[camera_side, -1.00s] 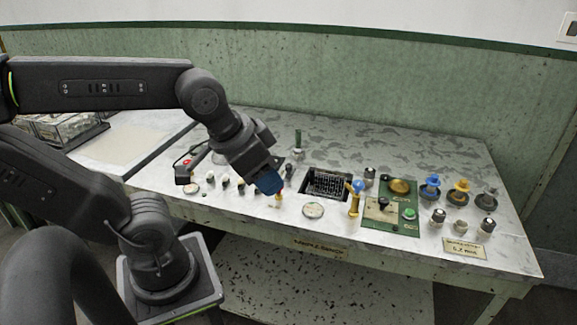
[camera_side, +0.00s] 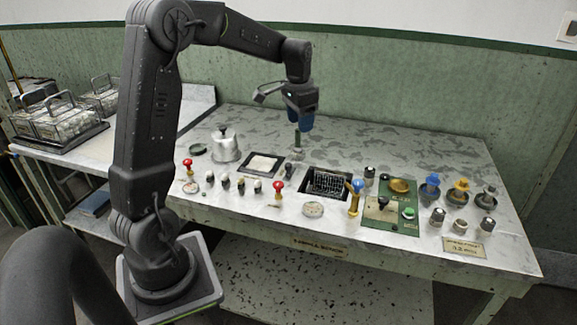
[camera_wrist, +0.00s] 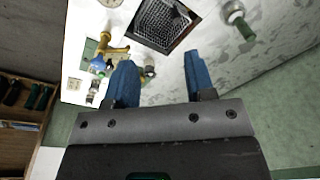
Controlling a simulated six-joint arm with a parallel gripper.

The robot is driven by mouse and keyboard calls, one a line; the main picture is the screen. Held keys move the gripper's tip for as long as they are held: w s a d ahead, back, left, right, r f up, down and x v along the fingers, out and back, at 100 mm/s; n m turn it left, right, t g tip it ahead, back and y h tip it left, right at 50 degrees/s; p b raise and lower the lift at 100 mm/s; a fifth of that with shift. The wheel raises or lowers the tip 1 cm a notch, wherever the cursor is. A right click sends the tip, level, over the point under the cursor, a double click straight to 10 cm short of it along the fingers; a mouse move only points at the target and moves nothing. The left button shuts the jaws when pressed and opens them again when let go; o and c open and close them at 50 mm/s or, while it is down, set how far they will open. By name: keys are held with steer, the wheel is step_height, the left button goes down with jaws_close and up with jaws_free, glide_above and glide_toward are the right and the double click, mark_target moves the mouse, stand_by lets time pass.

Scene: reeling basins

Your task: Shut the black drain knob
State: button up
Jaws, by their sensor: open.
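Several dark knobs show on the bench, and I cannot tell which one is the drain knob. One dark upright knob (camera_side: 289,171) stands between the two sunken basins in the side view. A black knob (camera_side: 383,202) sits on the beige plate of the green panel. My gripper (camera_side: 300,122) has blue fingers pointing down, over the back of the bench, close above a green-topped post (camera_side: 297,140). In the wrist view my gripper (camera_wrist: 160,68) is open, with nothing between its fingers.
A mesh-bottomed basin (camera_side: 311,188) lies right of the pale-filled basin (camera_side: 276,159). A yellow tap with a blue top (camera_side: 354,198) stands beside it. A metal pot (camera_side: 226,146) is at left. The back right of the bench is clear.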

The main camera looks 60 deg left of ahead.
steer(key=g, duration=0.1)
glide_toward(289, 164)
steer(key=shift+h, duration=0.3)
steer(key=f, duration=1)
steer(key=shift+a+f, duration=0.25)
steer(key=shift+a, duration=0.05)
jaws_close()
